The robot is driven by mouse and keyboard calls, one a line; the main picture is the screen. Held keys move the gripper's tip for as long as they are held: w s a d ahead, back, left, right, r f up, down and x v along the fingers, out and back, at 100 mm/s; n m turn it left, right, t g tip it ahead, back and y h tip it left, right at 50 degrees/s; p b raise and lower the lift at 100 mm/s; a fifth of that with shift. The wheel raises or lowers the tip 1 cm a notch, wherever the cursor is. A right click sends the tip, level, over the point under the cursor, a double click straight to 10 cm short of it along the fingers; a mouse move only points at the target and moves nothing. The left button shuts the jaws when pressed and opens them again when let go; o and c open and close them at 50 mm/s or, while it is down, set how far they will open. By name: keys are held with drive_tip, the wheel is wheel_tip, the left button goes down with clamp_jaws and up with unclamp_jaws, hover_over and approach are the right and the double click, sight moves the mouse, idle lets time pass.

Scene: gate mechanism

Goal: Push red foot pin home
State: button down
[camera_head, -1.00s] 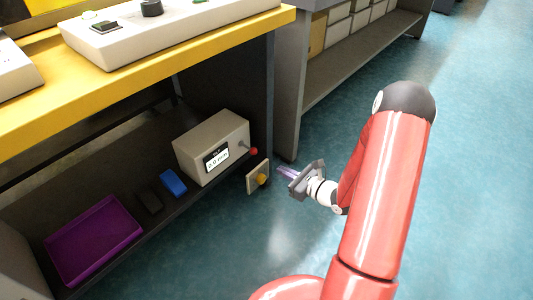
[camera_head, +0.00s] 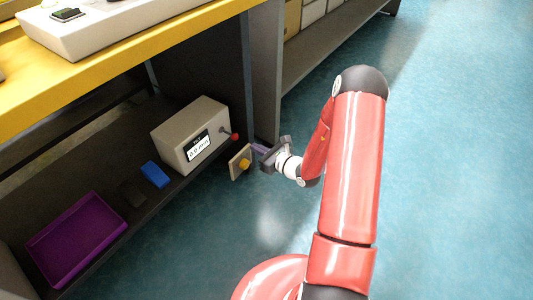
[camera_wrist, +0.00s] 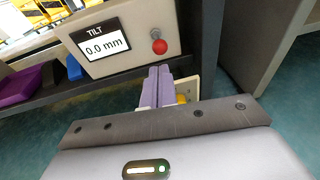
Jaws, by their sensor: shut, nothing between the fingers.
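The red foot pin (camera_head: 235,137) sticks out from the side of a beige box with a display. In the wrist view the red pin (camera_wrist: 159,46) shows as a round red head just beyond my fingertips. The box (camera_wrist: 118,37) reads "TILT 0.0 mm". My gripper (camera_head: 258,148) is shut and empty, with its purple fingers (camera_wrist: 156,84) together and pointing toward the box. A gap in the picture separates the fingertips from the red head; I cannot tell the exact distance.
A pale plate with a yellow knob (camera_head: 244,164) stands close beside my fingers. On the dark lower shelf are a blue block (camera_head: 155,174), a dark block (camera_head: 132,193) and a purple tray (camera_head: 78,238). A yellow-edged bench top (camera_head: 150,50) overhangs. Open floor lies to the right.

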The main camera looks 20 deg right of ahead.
sight(236, 137)
drive_tip(key=x, duration=0.7)
drive_tip(key=b+x, duration=0.1)
drive_tip(key=x, duration=0.1)
drive_tip(key=shift+w+a, duration=0.25)
drive_tip(key=shift+a, duration=0.1)
drive_tip(key=shift+w+a+r, duration=0.1)
drive_tip(key=shift+w+r, duration=0.1)
drive_tip(key=shift+r, duration=0.05)
